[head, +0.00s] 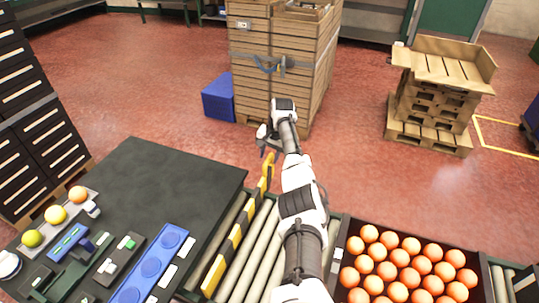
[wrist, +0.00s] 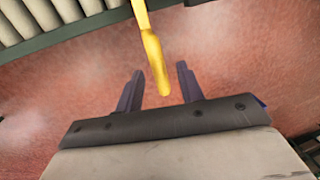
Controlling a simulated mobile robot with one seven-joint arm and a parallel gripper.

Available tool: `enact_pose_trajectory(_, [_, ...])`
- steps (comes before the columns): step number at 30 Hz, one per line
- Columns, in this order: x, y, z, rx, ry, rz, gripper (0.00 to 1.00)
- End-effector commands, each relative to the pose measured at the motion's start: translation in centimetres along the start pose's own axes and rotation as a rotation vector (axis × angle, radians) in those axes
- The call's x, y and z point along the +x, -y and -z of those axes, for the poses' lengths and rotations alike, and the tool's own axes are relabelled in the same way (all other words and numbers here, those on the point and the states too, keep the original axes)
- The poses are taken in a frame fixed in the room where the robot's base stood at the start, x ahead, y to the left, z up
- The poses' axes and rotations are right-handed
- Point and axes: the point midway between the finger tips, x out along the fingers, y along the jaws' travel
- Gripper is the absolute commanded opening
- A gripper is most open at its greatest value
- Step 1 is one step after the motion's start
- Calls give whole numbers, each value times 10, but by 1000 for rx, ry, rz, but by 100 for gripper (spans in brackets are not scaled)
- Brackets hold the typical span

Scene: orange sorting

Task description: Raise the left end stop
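The left end stop is a yellow and black striped bar (head: 236,237) along the left part of the roller conveyor. Its yellow handle (head: 267,170) stands at the bar's far end, and it also shows in the wrist view (wrist: 154,58). My gripper (head: 264,143) is just beyond the handle in the head view. In the wrist view my gripper (wrist: 160,69) is open, one finger on each side of the handle's tip. A clear gap shows on both sides, and the depth between them cannot be told.
A crate of oranges (head: 343,262) sits on the conveyor to the right of my arm. A dark worktop (head: 165,185) with fruit and blue fixtures lies to the left. Stacked wooden crates (head: 280,60) and a blue box (head: 218,97) stand on the red floor beyond.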

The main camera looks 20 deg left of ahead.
Motion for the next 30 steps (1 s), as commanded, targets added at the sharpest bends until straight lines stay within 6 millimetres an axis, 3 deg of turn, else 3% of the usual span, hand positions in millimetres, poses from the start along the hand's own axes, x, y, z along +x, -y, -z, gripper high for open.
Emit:
enact_pose_trajectory(5, [-13,0,1,-1,-2,2,38])
enact_pose_trajectory(21, [-122,0,1,0,-2,1,38])
enact_pose_trajectory(30, [-138,0,0,0,0,0,38])
